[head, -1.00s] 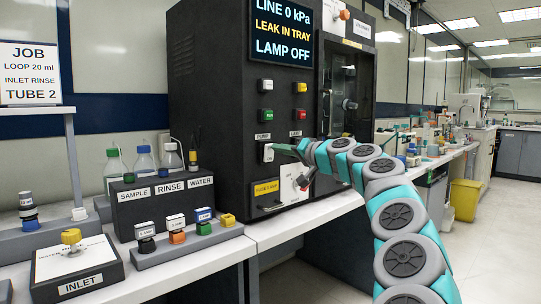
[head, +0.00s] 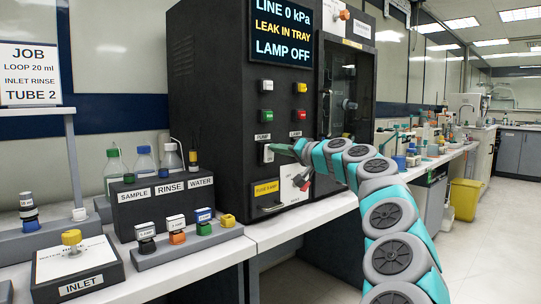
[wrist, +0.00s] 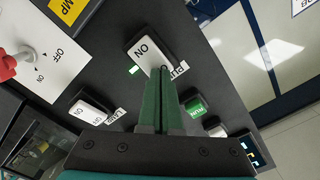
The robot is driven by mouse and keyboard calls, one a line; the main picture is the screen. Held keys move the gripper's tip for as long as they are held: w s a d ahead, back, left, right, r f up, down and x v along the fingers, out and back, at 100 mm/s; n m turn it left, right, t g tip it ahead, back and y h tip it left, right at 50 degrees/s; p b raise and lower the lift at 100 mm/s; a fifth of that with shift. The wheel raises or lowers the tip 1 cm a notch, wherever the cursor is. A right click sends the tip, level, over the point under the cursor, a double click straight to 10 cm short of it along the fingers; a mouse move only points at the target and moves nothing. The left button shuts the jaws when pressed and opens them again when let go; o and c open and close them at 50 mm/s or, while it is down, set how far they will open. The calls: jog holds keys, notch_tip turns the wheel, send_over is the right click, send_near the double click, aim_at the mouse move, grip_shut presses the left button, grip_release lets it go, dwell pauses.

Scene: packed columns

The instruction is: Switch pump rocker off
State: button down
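The pump rocker (head: 267,153) is on the front of the black cabinet, under a PUMP label. In the wrist view the rocker (wrist: 150,52) has a white face with ON readable in a black frame. A small green light shows beside it. My gripper (head: 272,148) is at the rocker. In the wrist view its two green fingers (wrist: 163,72) lie together, empty, with their tips over the rocker's lower edge. They hide part of it; I cannot tell whether they touch or press it. The screen (head: 283,31) reads LINE 0 kPa, LEAK IN TRAY, LAMP OFF.
The lamp rocker (wrist: 90,108) and green RUN button (wrist: 196,106) are close to the fingers. A red-handled switch (wrist: 12,66) sits on a white OFF/ON plate. A bench with a bottle rack (head: 162,200) and an INLET box (head: 78,270) stands left.

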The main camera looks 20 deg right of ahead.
jog(key=shift+w, duration=0.2)
jog(key=shift+f, duration=0.1)
jog(key=b+v, duration=0.3)
jog(key=v, duration=0.4)
dwell(0.5)
jog(key=shift+a, duration=0.1)
